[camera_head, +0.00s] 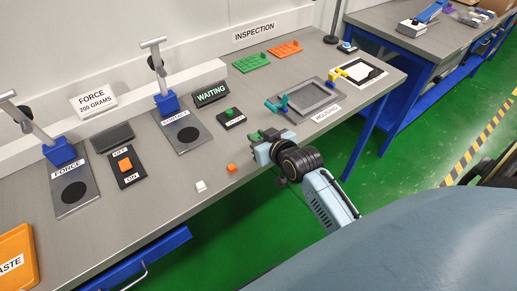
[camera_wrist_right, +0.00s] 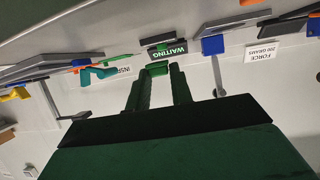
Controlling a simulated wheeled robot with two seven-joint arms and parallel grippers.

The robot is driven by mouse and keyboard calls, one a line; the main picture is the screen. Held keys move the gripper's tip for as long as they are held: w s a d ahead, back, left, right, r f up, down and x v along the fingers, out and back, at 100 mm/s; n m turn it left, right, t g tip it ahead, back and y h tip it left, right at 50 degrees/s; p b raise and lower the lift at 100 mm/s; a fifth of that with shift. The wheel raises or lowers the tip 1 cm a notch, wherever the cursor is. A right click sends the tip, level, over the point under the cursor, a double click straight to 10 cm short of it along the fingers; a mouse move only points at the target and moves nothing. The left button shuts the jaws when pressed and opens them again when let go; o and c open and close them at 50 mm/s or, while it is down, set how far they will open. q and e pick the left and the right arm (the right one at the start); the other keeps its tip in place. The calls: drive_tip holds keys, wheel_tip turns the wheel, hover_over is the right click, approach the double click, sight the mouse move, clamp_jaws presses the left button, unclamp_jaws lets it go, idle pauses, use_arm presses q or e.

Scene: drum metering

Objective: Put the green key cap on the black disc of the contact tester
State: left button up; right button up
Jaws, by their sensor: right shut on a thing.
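The contact tester (camera_head: 202,144) is a grey plate with a black disc (camera_head: 188,134) on it and a blue-based lever stand behind. The disc is bare. My right gripper (camera_head: 258,137) is shut on the green key cap, to the right of the tester and apart from it, near the table's front edge. In the right wrist view the green key cap (camera_wrist_right: 157,68) sits between the two fingertips. In the head view, the cap is hard to tell from the fingers. My left gripper is not in view.
Orange (camera_head: 231,168) and white (camera_head: 201,186) caps lie near the front edge. The force tester (camera_head: 88,198) is at left, a grey fixture (camera_head: 318,98) at right.

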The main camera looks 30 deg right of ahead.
wheel_tip(320, 180, down, 5)
drive_tip(key=shift+r, duration=0.2)
drive_tip(key=shift+f, duration=0.2)
drive_tip(key=o, duration=0.9)
drive_tip(key=shift+o, duration=0.2)
drive_tip(key=shift+f+b, duration=0.15)
drive_tip(key=shift+b, duration=0.5)
drive_tip(key=p+v, duration=0.2)
drive_tip(key=v, duration=1.1)
drive_tip(key=shift+r, duration=0.3)
